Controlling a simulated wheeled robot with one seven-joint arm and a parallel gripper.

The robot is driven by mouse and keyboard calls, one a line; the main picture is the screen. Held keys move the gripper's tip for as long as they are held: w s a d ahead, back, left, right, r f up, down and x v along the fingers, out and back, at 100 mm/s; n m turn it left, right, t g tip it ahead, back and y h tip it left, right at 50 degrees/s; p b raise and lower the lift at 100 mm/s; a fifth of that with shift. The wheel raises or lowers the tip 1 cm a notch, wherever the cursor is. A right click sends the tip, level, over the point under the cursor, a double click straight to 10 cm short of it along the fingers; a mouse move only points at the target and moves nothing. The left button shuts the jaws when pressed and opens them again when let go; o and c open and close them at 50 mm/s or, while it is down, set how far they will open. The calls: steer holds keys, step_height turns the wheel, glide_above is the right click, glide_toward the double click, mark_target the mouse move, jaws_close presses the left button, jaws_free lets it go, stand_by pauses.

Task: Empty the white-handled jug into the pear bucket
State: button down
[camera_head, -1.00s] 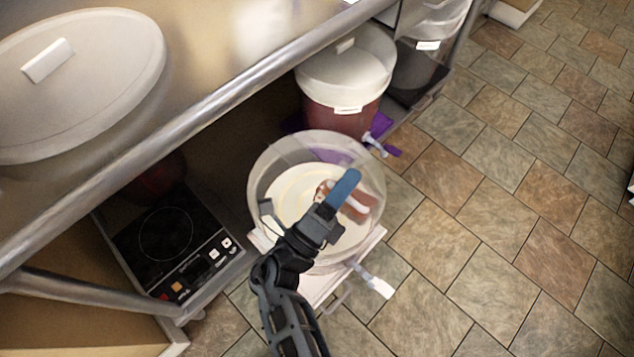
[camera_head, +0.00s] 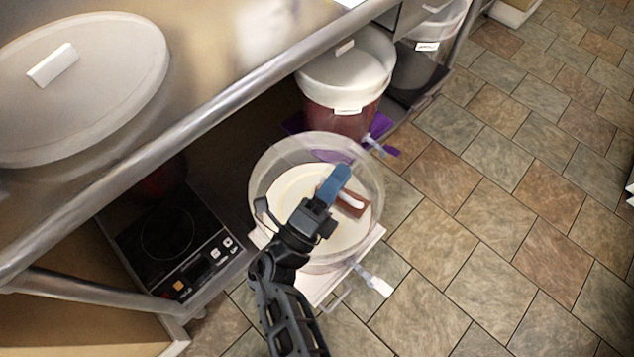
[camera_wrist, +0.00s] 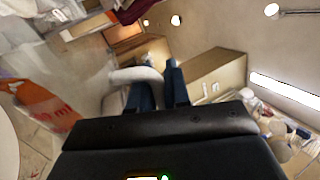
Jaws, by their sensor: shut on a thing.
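My gripper (camera_head: 325,190) has blue fingers and is over a clear open bucket (camera_head: 262,165) with pale contents. In the wrist view the blue fingers (camera_wrist: 158,88) are shut on the white handle of the jug (camera_wrist: 112,82). The jug's clear body with an orange-red printed patch (camera_wrist: 45,105) is at the left there. In the head view a reddish-brown patch with white (camera_head: 352,203), probably the jug's, shows beside the fingers. The jug's clear outline is hard to make out against the bucket. I cannot read which bucket this is, nor see any stream.
The bucket stands on a pale stand, with a white tap (camera_head: 373,283) low at its front. A lidded bucket with dark red contents (camera_head: 340,118) is behind it. A black hot plate (camera_head: 175,245) is at left under the metal shelf edge (camera_head: 215,97). Tiled floor at right is open.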

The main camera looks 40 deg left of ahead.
steer(key=shift+a+r+n+y+p, duration=0.2)
steer(key=shift+a+n+y+p, duration=0.25)
steer(key=shift+n, duration=0.25)
steer(key=shift+a+r+n+y+p, duration=0.15)
steer(key=shift+a+n+y+p, duration=0.2)
steer(key=shift+a+n+p, duration=0.3)
